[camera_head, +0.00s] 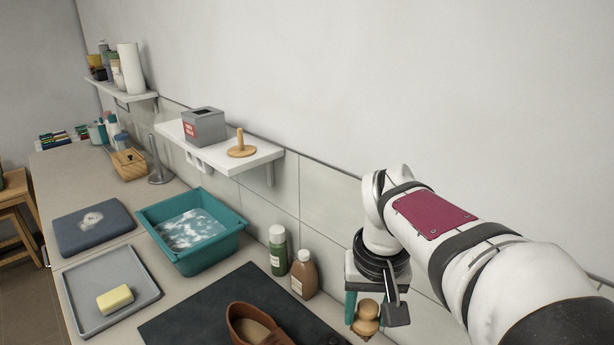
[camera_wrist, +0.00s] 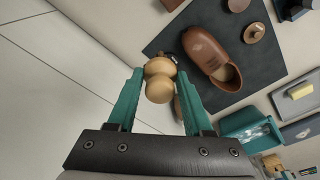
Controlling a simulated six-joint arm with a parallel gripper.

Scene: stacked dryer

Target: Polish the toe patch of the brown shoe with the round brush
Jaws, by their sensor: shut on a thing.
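My gripper (camera_head: 370,306) is shut on the wooden knob handle of the round brush (camera_head: 365,320), held above the counter near the wall at the right. In the wrist view the teal fingers (camera_wrist: 160,78) flank the pale knob (camera_wrist: 159,88); its bristles are hidden. The brown shoe (camera_head: 243,325) lies on the dark mat (camera_head: 200,318) and is cut off by the bottom edge of the head view. In the wrist view the whole shoe (camera_wrist: 228,50) shows, with its toe at upper left and a duller toe patch (camera_wrist: 201,46). The brush appears apart from the shoe.
A green bottle (camera_head: 278,252) and a brown bottle (camera_head: 304,275) stand behind the mat. A round brown knobbed piece (camera_wrist: 254,33) rests on the mat beside the shoe. A teal basin (camera_head: 190,262) and a grey tray (camera_head: 82,318) with yellow soap (camera_head: 115,299) are left. A shelf (camera_head: 260,162) juts above.

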